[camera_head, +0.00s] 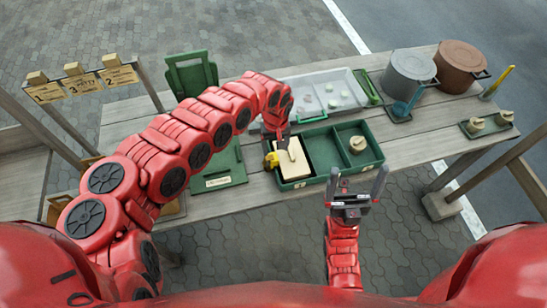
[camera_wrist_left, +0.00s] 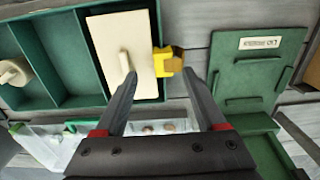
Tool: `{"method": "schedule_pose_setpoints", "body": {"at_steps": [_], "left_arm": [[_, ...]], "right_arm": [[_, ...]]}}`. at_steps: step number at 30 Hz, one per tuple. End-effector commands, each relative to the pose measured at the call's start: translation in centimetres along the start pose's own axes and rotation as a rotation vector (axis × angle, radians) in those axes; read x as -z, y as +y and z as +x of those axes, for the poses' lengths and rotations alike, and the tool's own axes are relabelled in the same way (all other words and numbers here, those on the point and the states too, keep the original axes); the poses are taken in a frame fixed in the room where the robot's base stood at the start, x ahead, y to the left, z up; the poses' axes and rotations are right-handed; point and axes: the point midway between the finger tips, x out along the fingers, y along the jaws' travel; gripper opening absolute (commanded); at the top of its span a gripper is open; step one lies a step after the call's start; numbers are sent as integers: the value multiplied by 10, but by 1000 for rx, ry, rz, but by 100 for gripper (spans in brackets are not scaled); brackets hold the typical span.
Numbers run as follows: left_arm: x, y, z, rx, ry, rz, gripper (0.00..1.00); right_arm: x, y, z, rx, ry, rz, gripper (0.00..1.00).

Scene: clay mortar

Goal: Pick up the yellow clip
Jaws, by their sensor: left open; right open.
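The yellow clip (camera_head: 271,160) is at the left edge of a cream board with a handle (camera_head: 290,170), at the left end of the green divided tray (camera_head: 318,180). In the left wrist view the clip (camera_wrist_left: 170,62) sits at the board's right edge, beside the tray wall; whether it grips the board or the wall I cannot tell. My left gripper (camera_head: 283,143) is open and empty above the board, close to the clip. In the left wrist view its fingertips (camera_wrist_left: 160,74) are spread with the clip just beyond. My right gripper (camera_head: 358,174) is open and empty in front of the table.
A green panel with a label (camera_head: 225,168) lies left of the tray. A clear bin (camera_head: 325,95) stands behind it. A grey pot (camera_head: 408,72) and a brown pot (camera_head: 460,66) stand at the back right. A small green tray (camera_head: 487,124) holds cream pieces.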

Motion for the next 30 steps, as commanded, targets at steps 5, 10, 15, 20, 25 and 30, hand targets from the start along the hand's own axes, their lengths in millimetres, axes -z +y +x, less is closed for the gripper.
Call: {"method": "schedule_pose_setpoints", "body": {"at_steps": [5, 10, 15, 20, 25, 30], "left_arm": [[1, 0, 8, -2, 1, -1, 72], [1, -3, 27, -3, -3, -1, 72], [3, -3, 49, -4, 1, 0, 72], [4, -6, 57, 0, 2, 0, 72], [4, -6, 57, 0, 2, -1, 72], [4, -6, 57, 0, 2, -1, 47]], "right_arm": [[1, 0, 4, 0, 0, 0, 100], [2, 1, 15, 0, 0, 0, 100], [3, 1, 17, 0, 0, 0, 100], [3, 1, 17, 0, 0, 0, 100], [3, 1, 17, 0, 0, 0, 100], [3, 1, 17, 0, 0, 0, 100]]}}
